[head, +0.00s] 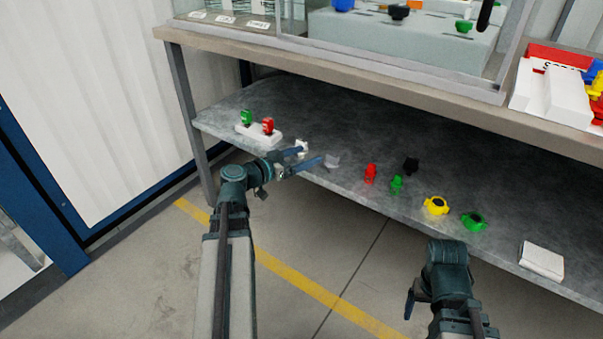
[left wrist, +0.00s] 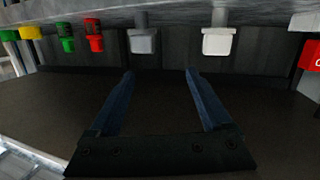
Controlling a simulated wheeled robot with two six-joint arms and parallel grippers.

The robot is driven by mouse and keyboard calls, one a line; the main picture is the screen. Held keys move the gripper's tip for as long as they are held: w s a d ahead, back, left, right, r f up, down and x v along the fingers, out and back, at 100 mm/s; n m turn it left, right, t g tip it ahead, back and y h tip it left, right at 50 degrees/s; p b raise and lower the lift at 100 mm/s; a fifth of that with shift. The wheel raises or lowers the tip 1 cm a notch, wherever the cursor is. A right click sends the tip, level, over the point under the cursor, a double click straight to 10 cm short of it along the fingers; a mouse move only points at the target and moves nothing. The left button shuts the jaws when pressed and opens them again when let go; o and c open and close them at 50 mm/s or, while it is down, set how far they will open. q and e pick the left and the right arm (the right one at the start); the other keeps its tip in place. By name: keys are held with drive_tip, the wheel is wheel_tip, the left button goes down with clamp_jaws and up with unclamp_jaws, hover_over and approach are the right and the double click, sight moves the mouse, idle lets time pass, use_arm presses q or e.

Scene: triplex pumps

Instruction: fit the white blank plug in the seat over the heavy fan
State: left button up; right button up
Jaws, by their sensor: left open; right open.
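The white blank plug (head: 302,144) stands near the front edge of the lower shelf, partly behind my left gripper. A grey plug (head: 333,160) stands just right of it. My left gripper (head: 312,155) is open and empty, its fingers reaching toward the two plugs. In the left wrist view, which looks inverted, the white plug (left wrist: 217,42) is beyond the right fingertip, and the grey plug (left wrist: 143,41) is ahead between the fingers (left wrist: 159,74). My right gripper (head: 411,301) is open, low in front of the shelf. I cannot identify the heavy fan or its seat.
A white holder (head: 256,136) with green and red pieces stands at the shelf's left. The upper bench edge (head: 340,75) overhangs the shelf (head: 350,125), whose back is clear.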

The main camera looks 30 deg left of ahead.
sight(304, 142)
use_arm(q)
drive_tip(key=s+a+f+n+t+y+b, duration=0.1)
drive_tip(key=a+f+b, duration=0.1)
drive_tip(key=a, duration=0.2)
drive_tip(key=s+a+f+t+y+b, duration=0.1)
drive_tip(key=a+f+y+b, duration=0.1)
drive_tip(key=a+b, duration=0.15)
drive_tip(key=w, duration=0.5)
drive_tip(key=w+d+p, duration=0.1)
drive_tip(key=w, duration=0.2)
drive_tip(key=shift+w+d+r, duration=0.1)
drive_tip(key=shift+w+r, duration=0.1)
drive_tip(key=shift+w, duration=0.1)
use_arm(e)
wheel_tip(304, 142, down, 7)
drive_tip(key=shift+r, duration=0.15)
use_arm(q)
drive_tip(key=shift+w, duration=0.15)
drive_tip(key=w, duration=0.3)
drive_tip(key=w+d, duration=0.1)
drive_tip(key=w, duration=0.1)
drive_tip(key=shift+r+p, duration=0.25)
drive_tip(key=shift+p, duration=0.05)
drive_tip(key=shift+s, duration=0.1)
clamp_jaws()
use_arm(e)
drive_tip(key=shift+r, duration=0.25)
